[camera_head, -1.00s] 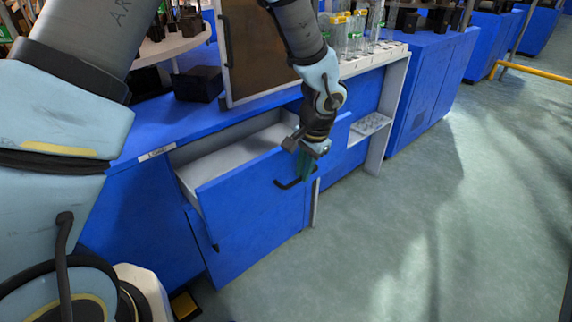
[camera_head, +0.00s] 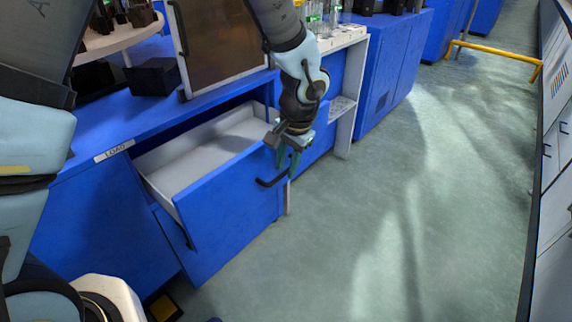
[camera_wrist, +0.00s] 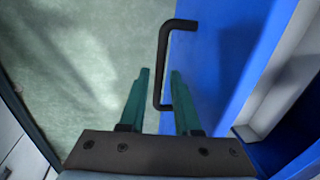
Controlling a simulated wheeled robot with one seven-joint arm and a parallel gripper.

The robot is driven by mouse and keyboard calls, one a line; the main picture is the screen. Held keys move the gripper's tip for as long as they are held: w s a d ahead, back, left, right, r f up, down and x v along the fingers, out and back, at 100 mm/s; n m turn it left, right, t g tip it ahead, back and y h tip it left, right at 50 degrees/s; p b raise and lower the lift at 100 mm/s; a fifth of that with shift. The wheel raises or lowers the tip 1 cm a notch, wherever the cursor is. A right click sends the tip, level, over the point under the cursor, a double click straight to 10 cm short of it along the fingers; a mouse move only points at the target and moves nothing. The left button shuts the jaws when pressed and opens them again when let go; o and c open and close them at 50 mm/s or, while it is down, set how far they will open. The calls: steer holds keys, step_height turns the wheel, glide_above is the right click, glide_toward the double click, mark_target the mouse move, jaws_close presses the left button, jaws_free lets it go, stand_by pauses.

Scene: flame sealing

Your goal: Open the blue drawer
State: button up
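The blue drawer (camera_head: 230,202) stands pulled out of the blue bench, and its pale, empty-looking inside shows. Its black handle (camera_head: 271,182) is on the front face, and shows in the wrist view (camera_wrist: 162,60) too. My gripper (camera_head: 289,162) is at the handle, pointing down. In the wrist view its two green fingers (camera_wrist: 160,72) are apart, with the lower part of the handle in the gap between them. I see space between the handle and each finger. The head view does not show clearly whether the fingers touch the handle.
The blue bench (camera_head: 85,208) has a "LOAD" label above the drawer. A dark framed panel (camera_head: 222,45) and a black box (camera_head: 154,76) stand on top. Open floor (camera_head: 400,200) lies to the right, with grey cabinets (camera_head: 555,200) at the right edge.

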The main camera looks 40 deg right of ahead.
steer(key=shift+o, duration=0.8)
step_height(320, 180, up, 11)
steer(key=s, duration=0.2)
steer(key=shift+d+f, duration=0.15)
steer(key=shift+f, duration=0.05)
steer(key=w+a+r+n+g+p, duration=0.1)
steer(key=w+a+r+n+p, duration=0.2)
steer(key=w+a, duration=0.5)
steer(key=w+a+r+n+p, duration=0.3)
steer(key=w+a, duration=0.2)
steer(key=a, duration=0.6)
steer(key=a+r+n+p, duration=0.2)
steer(key=a+n, duration=0.2)
steer(key=a, duration=0.7)
steer(key=a+r+n+p, duration=0.3)
steer(key=a+n, duration=0.1)
steer(key=a, duration=0.7)
steer(key=shift+a+r+h, duration=0.15)
steer(key=shift+h, duration=0.15)
